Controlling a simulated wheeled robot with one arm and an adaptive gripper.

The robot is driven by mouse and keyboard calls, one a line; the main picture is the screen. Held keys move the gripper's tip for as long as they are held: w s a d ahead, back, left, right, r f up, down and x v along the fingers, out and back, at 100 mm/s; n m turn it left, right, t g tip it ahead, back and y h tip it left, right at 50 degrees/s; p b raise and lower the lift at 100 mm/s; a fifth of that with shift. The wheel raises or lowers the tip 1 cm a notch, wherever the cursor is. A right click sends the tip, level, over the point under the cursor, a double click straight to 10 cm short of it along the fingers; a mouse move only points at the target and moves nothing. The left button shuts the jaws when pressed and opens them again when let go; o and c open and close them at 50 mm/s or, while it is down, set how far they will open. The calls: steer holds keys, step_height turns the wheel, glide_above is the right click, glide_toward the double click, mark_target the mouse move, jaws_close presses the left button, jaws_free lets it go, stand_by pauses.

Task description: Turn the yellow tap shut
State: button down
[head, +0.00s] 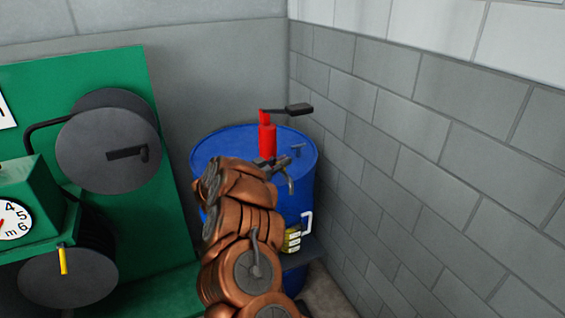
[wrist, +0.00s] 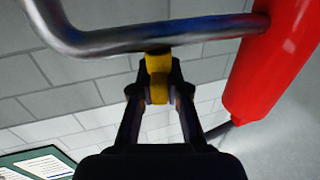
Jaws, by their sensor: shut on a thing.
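The yellow tap (wrist: 158,72) shows in the wrist view just under a bent metal pipe (wrist: 115,40). The pipe runs to a red pump body (wrist: 270,65) at the right. My gripper (wrist: 160,95) has its two fingers on either side of the tap and is shut on it. In the head view the red pump (head: 267,138) stands on top of a blue drum (head: 220,147), with a dark handle at its top. My gripper (head: 268,163) is in front of the pump there, and I cannot make out the tap in that view.
A grey block wall (head: 430,140) stands close on the right of the drum. A green machine (head: 110,65) with dark reels and a dial (head: 12,220) stands at the left. A yellow and white container (head: 292,240) is low beside the drum.

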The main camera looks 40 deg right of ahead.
steer(key=shift+f+m+g+b, duration=0.1)
steer(key=shift+m+g+b, duration=0.7)
steer(key=shift+g, duration=0.6)
steer(key=shift+m+g+y, duration=0.3)
steer(key=shift+m+g, duration=0.1)
steer(key=shift+m+g+b, duration=0.5)
steer(key=shift+g+b, duration=0.15)
steer(key=shift+g, duration=0.15)
steer(key=c, duration=1.2)
jaws_free()
steer(key=shift+o, duration=0.2)
steer(key=v, duration=1.2)
steer(key=shift+r, duration=0.35)
steer(key=shift+w, duration=0.1)
